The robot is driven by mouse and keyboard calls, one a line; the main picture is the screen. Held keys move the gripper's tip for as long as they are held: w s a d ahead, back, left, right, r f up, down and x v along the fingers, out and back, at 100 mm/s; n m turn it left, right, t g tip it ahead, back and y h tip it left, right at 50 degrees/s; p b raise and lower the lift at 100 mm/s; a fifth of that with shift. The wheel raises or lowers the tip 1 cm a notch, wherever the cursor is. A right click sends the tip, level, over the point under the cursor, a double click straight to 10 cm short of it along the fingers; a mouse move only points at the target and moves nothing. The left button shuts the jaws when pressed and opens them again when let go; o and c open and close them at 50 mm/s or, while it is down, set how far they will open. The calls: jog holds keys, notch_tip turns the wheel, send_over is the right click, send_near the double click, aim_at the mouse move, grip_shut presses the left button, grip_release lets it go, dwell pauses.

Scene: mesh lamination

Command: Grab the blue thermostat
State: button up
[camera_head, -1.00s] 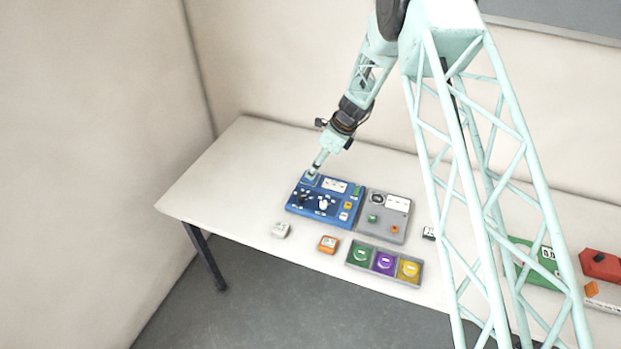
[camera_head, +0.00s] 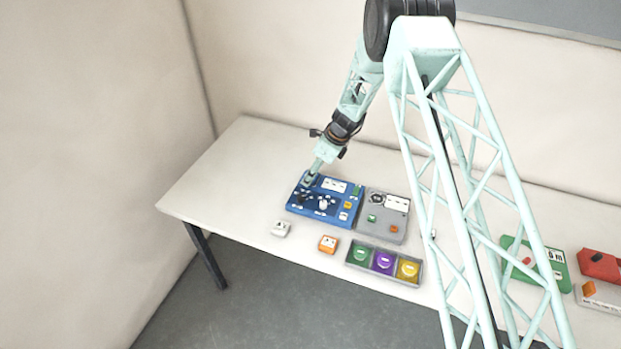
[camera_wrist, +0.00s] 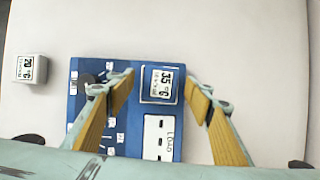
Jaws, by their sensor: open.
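The blue thermostat (camera_wrist: 161,84), a small square with a "35 °C" display, sits on the blue panel (camera_wrist: 76,75) in the wrist view, in a pale-outlined spot. My gripper (camera_wrist: 159,79) is open above it, with one yellow-padded finger on either side. I cannot tell whether the fingers touch it. In the head view my gripper (camera_head: 309,181) is low over the back left corner of the blue panel (camera_head: 338,218) and hides the thermostat there.
A white thermostat (camera_head: 281,229) and an orange one (camera_head: 327,244) lie in front of the panel. A grey panel (camera_head: 374,233) adjoins it at right. A tray (camera_head: 349,264) holds green, purple and yellow pieces. The table's left part is clear.

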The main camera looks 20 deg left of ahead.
jog(key=shift+c, duration=0.8)
jog(key=c, duration=0.8)
jog(key=shift+r, duration=0.1)
jog(key=shift+r+b, duration=0.35)
jog(key=shift+r, duration=1.35)
jog(key=s+d+b, duration=0.1)
jog(key=s+d, duration=0.1)
jog(key=s, duration=0.2)
jog(key=s+d+r+b, duration=0.1)
jog(key=s+d+b, duration=0.1)
jog(key=s, duration=0.3)
jog(key=s+d+b, duration=0.1)
jog(key=s+d, duration=0.3)
jog(key=shift+s+d+r, duration=0.15)
jog(key=shift+s+r, duration=0.1)
jog(key=shift+s, duration=0.1)
